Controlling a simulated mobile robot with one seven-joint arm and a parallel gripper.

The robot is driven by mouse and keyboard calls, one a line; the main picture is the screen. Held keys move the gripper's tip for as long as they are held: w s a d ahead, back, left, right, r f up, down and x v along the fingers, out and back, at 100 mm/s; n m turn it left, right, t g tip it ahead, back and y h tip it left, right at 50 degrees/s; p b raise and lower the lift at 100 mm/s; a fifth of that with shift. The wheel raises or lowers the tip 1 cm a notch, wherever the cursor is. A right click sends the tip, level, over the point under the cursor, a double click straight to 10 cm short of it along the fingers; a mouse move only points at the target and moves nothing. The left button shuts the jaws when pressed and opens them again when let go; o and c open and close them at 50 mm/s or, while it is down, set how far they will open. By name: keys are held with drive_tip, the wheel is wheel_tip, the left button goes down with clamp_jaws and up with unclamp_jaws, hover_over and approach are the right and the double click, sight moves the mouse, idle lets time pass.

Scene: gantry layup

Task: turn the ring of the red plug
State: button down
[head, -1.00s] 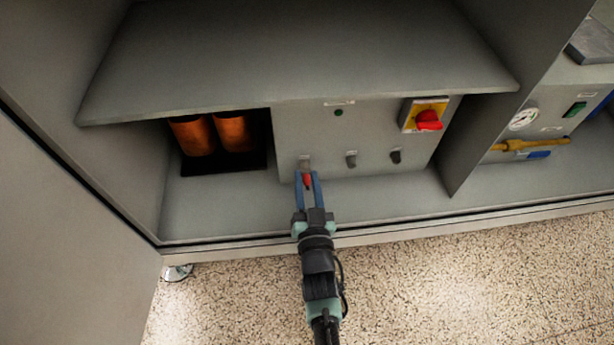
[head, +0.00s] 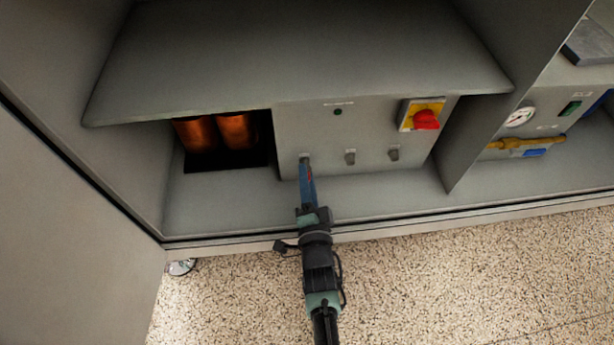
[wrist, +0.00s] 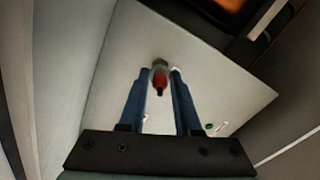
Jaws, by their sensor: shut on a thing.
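The red plug (wrist: 160,80) sits at the leftmost socket on the grey panel, its grey collar towards the panel. In the wrist view it stands between the two blue fingers of my gripper (wrist: 160,76). My gripper, also in the head view (head: 306,170), is shut on the plug and points at the panel. In the head view the fingers overlap edge-on and hide most of the plug. I cannot make out how far the ring is turned.
Two more sockets (head: 350,157) (head: 394,153) are to the right on the same panel (head: 375,130). A red rotary switch (head: 426,120) is above right. Orange cylinders (head: 238,132) are in the recess at left. A shelf (head: 295,55) overhangs the panel.

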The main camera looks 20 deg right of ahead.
drive_tip(key=m, duration=0.5)
drive_tip(key=shift+m, duration=0.4)
idle(0.3)
drive_tip(key=c, duration=0.6)
unclamp_jaws()
drive_tip(key=p+v, duration=0.6)
drive_tip(key=v, duration=0.7)
